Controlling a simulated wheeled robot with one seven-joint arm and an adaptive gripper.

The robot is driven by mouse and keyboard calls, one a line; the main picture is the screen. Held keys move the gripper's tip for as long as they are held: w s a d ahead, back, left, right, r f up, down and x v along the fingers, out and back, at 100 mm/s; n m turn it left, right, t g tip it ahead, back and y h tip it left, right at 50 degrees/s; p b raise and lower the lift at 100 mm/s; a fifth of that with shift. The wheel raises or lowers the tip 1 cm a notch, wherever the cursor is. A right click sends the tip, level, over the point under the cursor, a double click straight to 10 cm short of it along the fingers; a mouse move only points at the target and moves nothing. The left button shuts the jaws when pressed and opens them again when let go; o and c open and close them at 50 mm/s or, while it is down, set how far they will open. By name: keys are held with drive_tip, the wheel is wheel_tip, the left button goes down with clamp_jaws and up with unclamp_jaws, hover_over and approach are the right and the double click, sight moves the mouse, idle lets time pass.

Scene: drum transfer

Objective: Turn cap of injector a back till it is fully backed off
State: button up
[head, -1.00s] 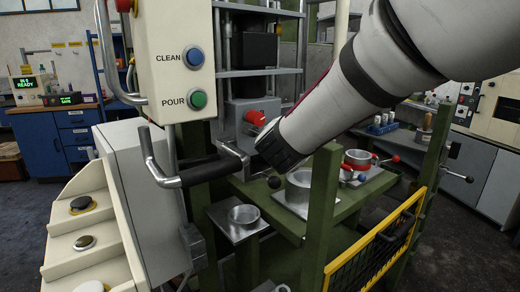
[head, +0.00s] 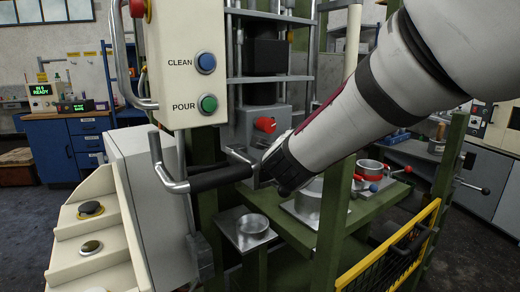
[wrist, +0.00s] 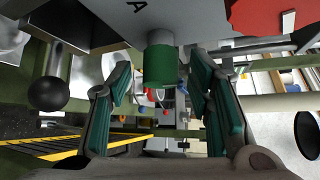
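The green cap (wrist: 160,66) hangs below a grey block marked "A" (wrist: 134,6) in the wrist view, on a pale round neck. My gripper (wrist: 161,82) is open, with one finger to the left and one to the right of the cap. Gaps show on both sides of the cap, and nothing is held. Whether the cap is level with the fingertips in depth is hard to tell. In the head view my gripper's fingers and the green cap are hidden behind my wrist, just below the grey box with a red knob (head: 265,125).
A black ball-ended lever (wrist: 48,92) is left of the fingers in the wrist view. In the head view a black-gripped bar handle (head: 220,178) is close left of my wrist. A green post (head: 334,205) and yellow guard rail (head: 392,246) stand to the right.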

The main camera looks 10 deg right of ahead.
drive_tip(key=v, duration=1.2)
